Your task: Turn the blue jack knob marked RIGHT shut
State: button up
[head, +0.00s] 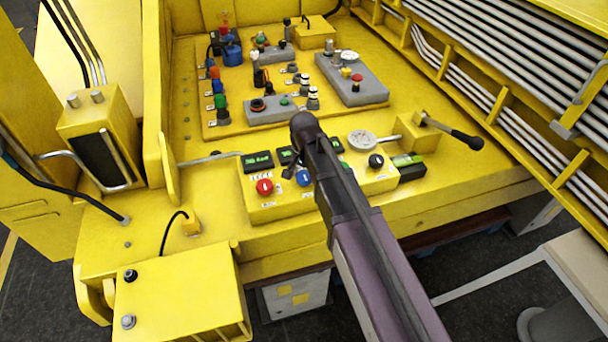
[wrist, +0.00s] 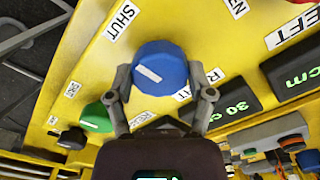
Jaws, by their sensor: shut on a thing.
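The blue knob (wrist: 158,66) is between the two fingers of my gripper (wrist: 161,80) in the wrist view, and the fingers are shut on its sides. A white mark lies slantwise on its face. A SHUT label (wrist: 121,22) is to its upper left on the yellow panel. Labels beside the knob are partly covered, with only an R showing on some. In the head view the blue knob (head: 303,177) shows next to my arm, right of a red knob (head: 264,187). My arm hides most of my gripper there.
A green knob (wrist: 97,117) is close beside my gripper in the wrist view. A display (wrist: 235,105) reads 30 cm near the blue knob. In the head view, a black knob (head: 376,161) and a round dial (head: 362,140) are right of my arm.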

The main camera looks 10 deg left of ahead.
jog(key=shift+s+m, duration=0.1)
jog(key=shift+m, duration=0.2)
jog(key=o, duration=1.1)
